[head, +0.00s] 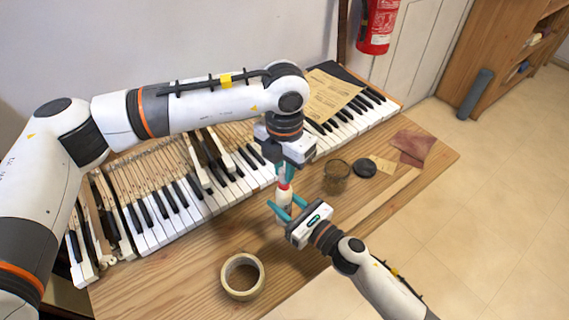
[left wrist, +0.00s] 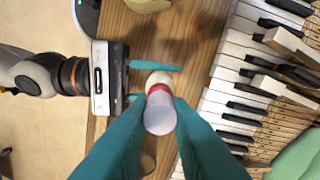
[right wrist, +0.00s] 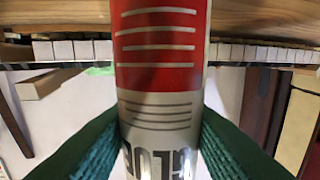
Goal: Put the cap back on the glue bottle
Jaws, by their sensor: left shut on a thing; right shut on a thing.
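The glue bottle (head: 284,197), white with a red band, stands roughly upright over the table. My right gripper (head: 288,206) is shut around its body; the right wrist view shows the printed label (right wrist: 160,50) between the two teal fingers. My left gripper (head: 284,172) is directly above the bottle, pointing down. It is shut on a small whitish cap (left wrist: 160,115), clearest in the left wrist view. The bottle's red part (left wrist: 160,89) shows just behind the cap, nearly in line with it. I cannot tell whether cap and bottle touch; the fingers hide the join.
The piano keyboard (head: 180,205) lies behind the grippers. A tape roll (head: 242,294) is at the front. A glass jar (head: 337,178), a dark disc (head: 365,167) and a brown cloth (head: 412,146) are to the right. The wooden table (head: 180,285) is bare at front left.

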